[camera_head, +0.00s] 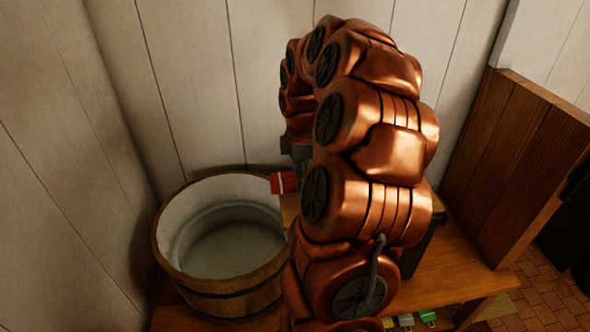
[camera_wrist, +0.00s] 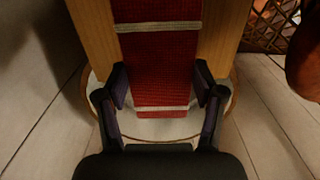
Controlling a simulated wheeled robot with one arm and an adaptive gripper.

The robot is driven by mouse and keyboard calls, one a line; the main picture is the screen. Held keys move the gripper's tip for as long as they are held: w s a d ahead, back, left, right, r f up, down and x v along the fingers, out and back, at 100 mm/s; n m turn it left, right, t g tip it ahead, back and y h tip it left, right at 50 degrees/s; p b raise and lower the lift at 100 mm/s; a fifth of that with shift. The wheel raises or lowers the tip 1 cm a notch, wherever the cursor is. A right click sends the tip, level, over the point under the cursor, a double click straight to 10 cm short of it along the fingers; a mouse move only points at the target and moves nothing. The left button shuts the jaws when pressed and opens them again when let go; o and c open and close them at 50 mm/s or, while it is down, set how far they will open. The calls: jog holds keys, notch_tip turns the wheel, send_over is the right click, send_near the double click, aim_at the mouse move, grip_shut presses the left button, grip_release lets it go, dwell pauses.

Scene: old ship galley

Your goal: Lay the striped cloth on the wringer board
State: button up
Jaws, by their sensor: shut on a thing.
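The striped cloth (camera_wrist: 158,50) is red with pale stripes and runs down the middle of the wrist view. A corner of it shows as a small red patch (camera_head: 284,182) beside my arm in the head view. My gripper (camera_wrist: 162,88) is shut on the cloth, one finger at each side edge. The wooden wringer board (camera_wrist: 222,32) shows on both sides of the cloth in the wrist view; I cannot tell whether the cloth touches it. In the head view, only a bit of the board (camera_head: 290,208) shows; my arm hides most of the gripper and cloth.
A round wooden tub (camera_head: 215,299) with a pale inside stands at the left, under the cloth's near end. It sits on a wooden bench (camera_head: 458,268). Plank walls close in behind and left. A brown wooden partition (camera_head: 510,160) stands at the right.

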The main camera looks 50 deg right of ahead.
jog(key=shift+s+d+f+b, duration=0.25)
jog(key=shift+f+b, duration=0.1)
jog(key=shift+f, duration=0.25)
jog(key=shift+s+d+f+b, duration=0.25)
jog(key=shift+f+b, duration=0.1)
jog(key=shift+f, duration=0.3)
jog(key=shift+s+d+f+b, duration=0.15)
jog(key=shift+d+f+b, duration=0.15)
jog(key=shift+f, duration=0.3)
jog(key=o, duration=1.2)
jog(key=shift+o, duration=0.2)
notch_tip(320, 180, up, 12)
jog(key=shift+r, duration=0.1)
